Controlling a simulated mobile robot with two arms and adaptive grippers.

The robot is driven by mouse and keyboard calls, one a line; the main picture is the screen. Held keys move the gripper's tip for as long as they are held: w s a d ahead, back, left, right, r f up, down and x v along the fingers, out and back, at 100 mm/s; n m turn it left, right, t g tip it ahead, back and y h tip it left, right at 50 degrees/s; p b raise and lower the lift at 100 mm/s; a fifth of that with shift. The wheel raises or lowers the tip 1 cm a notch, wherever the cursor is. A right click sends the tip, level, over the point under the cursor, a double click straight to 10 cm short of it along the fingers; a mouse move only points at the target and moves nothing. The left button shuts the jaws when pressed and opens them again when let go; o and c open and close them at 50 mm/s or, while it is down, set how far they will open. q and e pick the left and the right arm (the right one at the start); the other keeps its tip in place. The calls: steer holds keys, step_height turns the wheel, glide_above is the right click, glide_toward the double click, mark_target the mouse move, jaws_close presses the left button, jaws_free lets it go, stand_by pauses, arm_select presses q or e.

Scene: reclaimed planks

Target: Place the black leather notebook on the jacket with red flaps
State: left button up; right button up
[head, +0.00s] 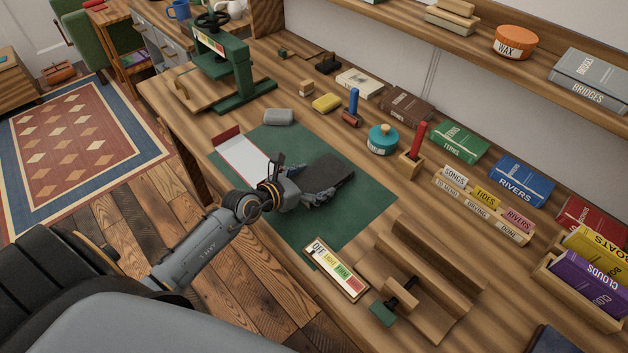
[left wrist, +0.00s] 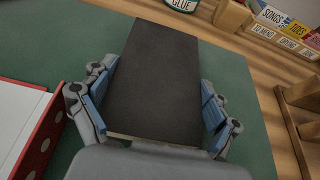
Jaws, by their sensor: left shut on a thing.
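The black notebook (head: 331,175) is held in my left gripper (head: 312,190) over the green mat (head: 350,228). In the left wrist view the notebook (left wrist: 155,80) lies between the two blue-padded fingers, which close on its sides. I cannot tell whether it touches the mat. The jacket with red flaps (head: 243,162) lies open to the left on the mat, a white sheet with a red flap at its far end; its near end is partly hidden by my arm. In the left wrist view its red dotted flap (left wrist: 40,142) is left of the gripper. My right gripper is not in view.
A teal glue pot (head: 382,139), a red-handled tool in a wooden block (head: 414,145) and a label rack (head: 480,205) stand behind the mat. A grey block (head: 278,117) sits at its back edge. A coloured sign (head: 338,270) and wooden cradle (head: 425,270) are at front right.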

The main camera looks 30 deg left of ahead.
arm_select(q)
steer(key=shift+r, duration=0.1)
steer(key=shift+f, duration=0.2)
steer(key=o, duration=1.1)
